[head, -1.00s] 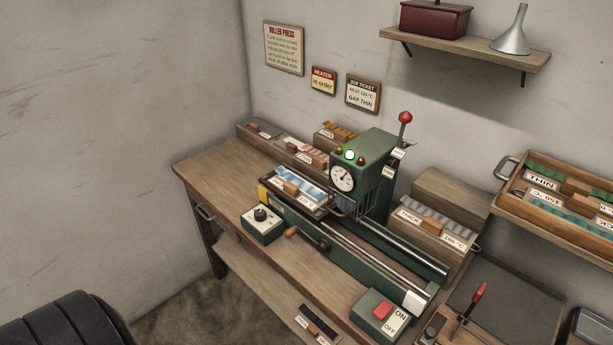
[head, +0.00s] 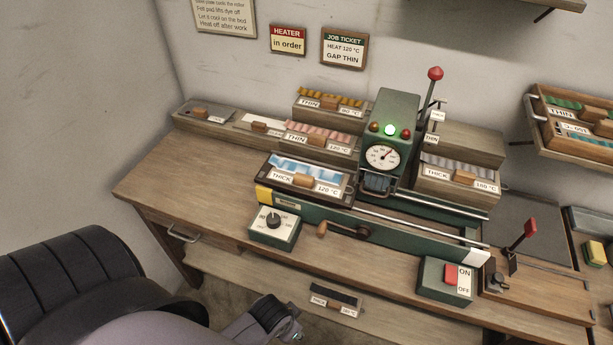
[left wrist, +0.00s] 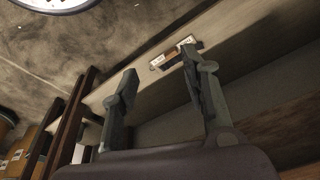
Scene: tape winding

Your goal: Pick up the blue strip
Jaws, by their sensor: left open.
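The blue strip (head: 290,166) is a wavy blue-and-white piece in a dark holder with a wooden grip and the labels THICK and 120 °C. It lies on the left end of the green roller press (head: 300,208). My left gripper shows at the bottom of the head view (head: 285,328), low in front of the bench and well apart from the strip. In the left wrist view my left gripper (left wrist: 162,68) is open, with nothing between its fingers. The blue strip cannot be made out there. My right gripper is out of view.
A dark labelled strip (head: 335,298) lies on the lower shelf near my left gripper. Pink (head: 318,136), orange (head: 330,100) and grey (head: 455,167) strips sit behind the press. A dial box (head: 275,229) and crank (head: 345,230) stand in front.

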